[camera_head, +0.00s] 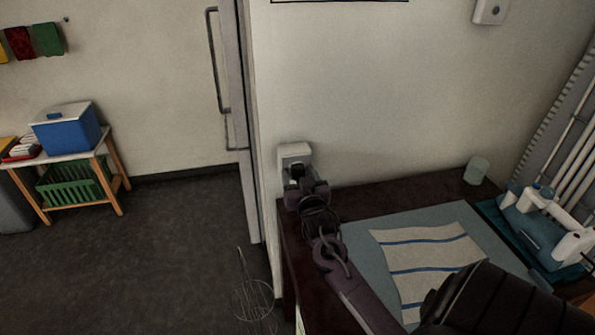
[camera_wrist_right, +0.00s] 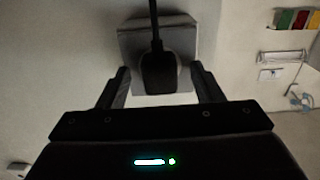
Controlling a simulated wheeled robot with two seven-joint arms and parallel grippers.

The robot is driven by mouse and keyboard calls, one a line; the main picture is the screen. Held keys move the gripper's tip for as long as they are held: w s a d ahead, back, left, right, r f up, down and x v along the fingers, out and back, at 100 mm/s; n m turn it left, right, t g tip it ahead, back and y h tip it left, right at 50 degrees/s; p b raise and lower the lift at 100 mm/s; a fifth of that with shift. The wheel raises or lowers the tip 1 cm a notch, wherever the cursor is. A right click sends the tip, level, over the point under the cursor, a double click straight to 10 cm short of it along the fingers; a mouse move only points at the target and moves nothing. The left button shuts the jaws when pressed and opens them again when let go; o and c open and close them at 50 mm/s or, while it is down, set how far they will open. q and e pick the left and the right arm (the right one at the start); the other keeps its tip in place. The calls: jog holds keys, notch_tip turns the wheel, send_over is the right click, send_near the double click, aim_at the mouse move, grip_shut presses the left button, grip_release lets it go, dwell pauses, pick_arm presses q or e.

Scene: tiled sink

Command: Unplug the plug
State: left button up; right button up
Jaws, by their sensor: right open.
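A black plug (camera_wrist_right: 158,74) with a dark cable (camera_wrist_right: 153,22) sits on a pale square wall socket (camera_wrist_right: 128,42) in the right wrist view. In the head view the white socket box (camera_head: 294,150) is on the wall by the left end of the counter. My right gripper (camera_head: 306,184) is right in front of it and hides most of the plug there. In the wrist view its two fingers stand open, one on each side of the plug, with a visible gap on both sides. My left gripper is not in view.
A dark counter (camera_head: 293,238) carries a blue-grey mat, a striped cloth (camera_head: 425,258), a pale cup (camera_head: 477,170) and a teal tray with white and blue items. A door edge (camera_head: 243,120) is left of the socket. A wire basket (camera_head: 254,300) is on the floor.

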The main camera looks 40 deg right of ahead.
grip_shut()
jog(key=shift+p+v, duration=0.55)
jog(key=shift+v, duration=0.25)
jog(key=shift+p+v, duration=1.4)
jog(key=shift+v, duration=0.8)
